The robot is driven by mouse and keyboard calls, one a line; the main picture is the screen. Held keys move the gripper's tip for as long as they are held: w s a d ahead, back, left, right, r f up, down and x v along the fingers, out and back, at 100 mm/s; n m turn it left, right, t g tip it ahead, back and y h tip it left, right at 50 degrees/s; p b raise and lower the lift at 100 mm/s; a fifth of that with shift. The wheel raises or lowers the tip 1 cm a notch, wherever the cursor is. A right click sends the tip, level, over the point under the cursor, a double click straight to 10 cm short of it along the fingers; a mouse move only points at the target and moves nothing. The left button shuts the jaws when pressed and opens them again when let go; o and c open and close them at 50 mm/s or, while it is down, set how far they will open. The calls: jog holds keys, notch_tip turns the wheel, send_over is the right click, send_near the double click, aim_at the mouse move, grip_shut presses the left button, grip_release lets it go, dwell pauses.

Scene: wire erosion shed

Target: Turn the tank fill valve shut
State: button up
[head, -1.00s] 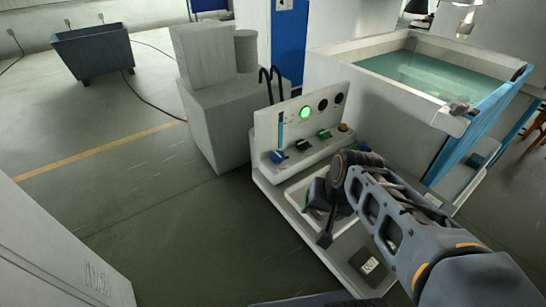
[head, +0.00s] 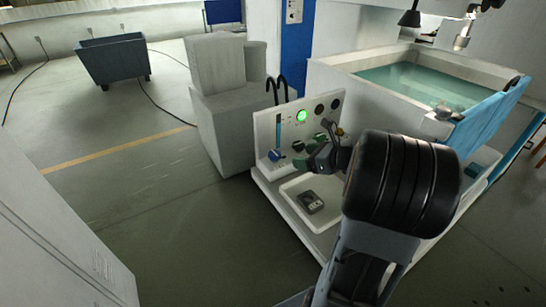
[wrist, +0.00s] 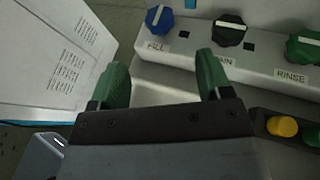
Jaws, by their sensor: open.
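The tank fill valve is the blue knob (wrist: 159,19) labelled FILL, at the top of the wrist view, with a pale stripe across its face. In the head view the blue knob (head: 275,155) sits at the left end of the control panel (head: 262,125). My gripper (wrist: 163,80) is open and empty, its two green fingertips spread apart. It is short of the knob row, with the FILL knob ahead between the fingers' lines, not touched. In the head view my gripper (head: 308,160) is in front of the panel, right of the blue knob, partly hiding the panel.
A black knob (wrist: 229,30) is right of FILL, then a green RINSE knob (wrist: 303,48). A yellow button (wrist: 283,126) is lower right. The water tank (head: 345,67) stands behind. A green lamp (head: 301,115) glows.

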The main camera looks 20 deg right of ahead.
aim_at(278, 155)
jog(key=x, duration=1)
jog(key=shift+w+a+f, duration=0.1)
jog(key=shift+w+a, duration=0.1)
jog(key=shift+a, duration=0.05)
jog(key=shift+c, duration=0.2)
